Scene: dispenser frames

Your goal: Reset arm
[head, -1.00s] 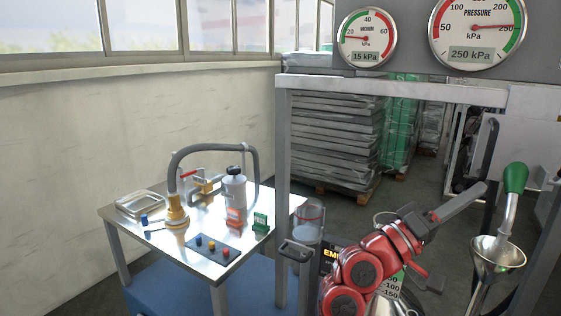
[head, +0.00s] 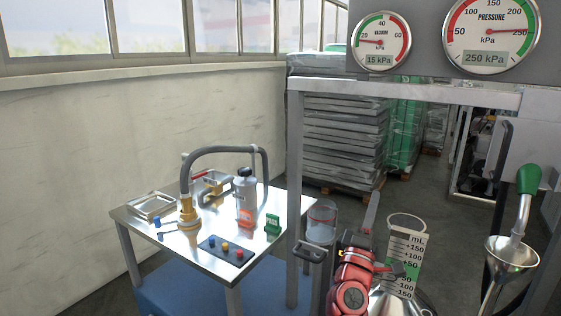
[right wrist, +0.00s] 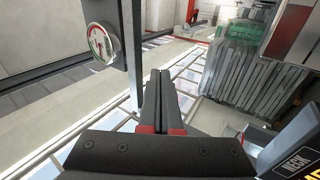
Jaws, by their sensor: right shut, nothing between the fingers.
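My right arm (head: 355,285), red and dark grey, rises from the bottom of the head view, right of the work table. My right gripper (head: 373,203) points up at its end. In the right wrist view the right gripper (right wrist: 160,74) has its two dark fingers side by side, shut with nothing between them. It is in the air, with no object touching its fingertips. My left arm and gripper do not show in either view.
A metal table (head: 135,220) with a hose and small fixtures stands at left. A grey frame post (head: 295,190) stands beside my right arm. A clear measuring container (head: 405,250) and a metal funnel (head: 510,252) are to the right. Wrapped stacks (head: 345,140) stand behind.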

